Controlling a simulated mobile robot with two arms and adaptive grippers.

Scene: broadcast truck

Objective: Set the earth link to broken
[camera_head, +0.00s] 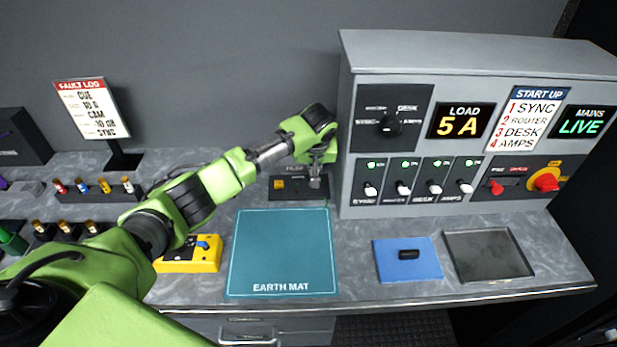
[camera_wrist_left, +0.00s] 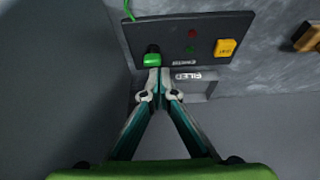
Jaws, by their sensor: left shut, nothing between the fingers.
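A small dark panel (camera_head: 290,194) lies on the counter behind the earth mat (camera_head: 285,250). The wrist view shows the panel (camera_wrist_left: 200,38) with a green-capped lever or knob (camera_wrist_left: 152,60), a yellow button (camera_wrist_left: 225,48), a red and a green lamp, and lettering too small to read surely. My left gripper (camera_head: 317,181) is over the panel's right end. In the wrist view its shut fingertips (camera_wrist_left: 158,76) are at the green cap, with nothing held; I cannot tell whether they touch it. The lever's exact setting is unclear. My right gripper is out of view.
A grey console (camera_head: 400,200) with switches and displays stands close to the right of the gripper. A yellow box (camera_head: 190,262) sits left of the mat. A blue pad (camera_head: 407,268) and a dark tray (camera_head: 488,262) lie at the right front. A green wire (camera_wrist_left: 129,9) reaches the panel.

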